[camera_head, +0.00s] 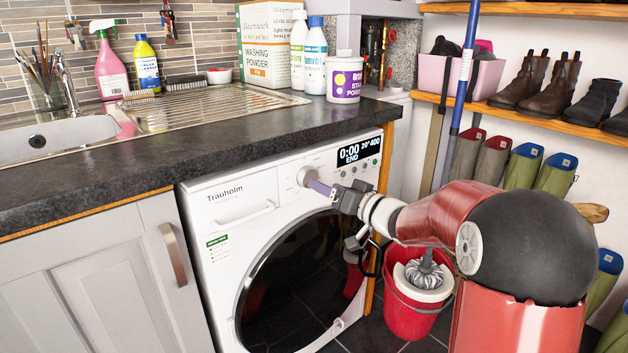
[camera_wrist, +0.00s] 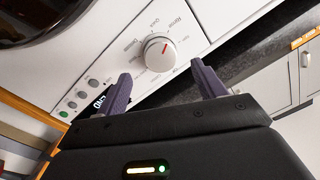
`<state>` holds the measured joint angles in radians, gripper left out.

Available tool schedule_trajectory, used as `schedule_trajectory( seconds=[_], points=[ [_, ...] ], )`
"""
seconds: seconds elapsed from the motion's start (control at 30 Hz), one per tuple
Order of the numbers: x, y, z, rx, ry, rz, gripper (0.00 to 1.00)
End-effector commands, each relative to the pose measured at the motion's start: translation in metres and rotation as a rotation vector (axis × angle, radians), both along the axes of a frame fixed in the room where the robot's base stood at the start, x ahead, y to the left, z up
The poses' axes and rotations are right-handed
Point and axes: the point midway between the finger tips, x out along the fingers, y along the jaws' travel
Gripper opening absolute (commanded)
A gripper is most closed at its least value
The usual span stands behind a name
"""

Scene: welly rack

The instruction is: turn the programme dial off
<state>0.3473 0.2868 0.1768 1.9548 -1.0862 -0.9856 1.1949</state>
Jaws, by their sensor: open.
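The programme dial (camera_head: 304,176) is a pale round knob on the front panel of the white washing machine (camera_head: 215,231). In the wrist view the dial (camera_wrist: 158,51) carries a red mark, with small programme labels around it. My gripper (camera_head: 320,187) is in front of the panel with its purple fingertips close to the dial. In the wrist view my gripper (camera_wrist: 160,79) is open, its two fingers apart and the dial just beyond the gap between them. I cannot tell whether a finger touches it. The display (camera_head: 358,151) reads 0:00 END.
The dark worktop (camera_head: 130,166) overhangs the machine just above the panel. A red bucket with a mop (camera_head: 409,318) stands on the floor under my arm. Wellies (camera_head: 524,166) and a boot shelf (camera_head: 560,122) are at the right.

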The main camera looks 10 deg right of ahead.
Motion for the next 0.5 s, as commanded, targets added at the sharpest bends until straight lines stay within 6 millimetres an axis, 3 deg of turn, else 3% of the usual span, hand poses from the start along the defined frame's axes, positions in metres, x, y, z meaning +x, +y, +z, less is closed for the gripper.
schedule_trajectory(
  seconds=[0.23, 0.5],
  points=[
    [0.032, 0.025, 0.0, -0.001, -0.001, 0.001, 0.69],
    [0.045, 0.035, 0.0, -0.002, -0.001, -0.001, 0.69]
  ],
)
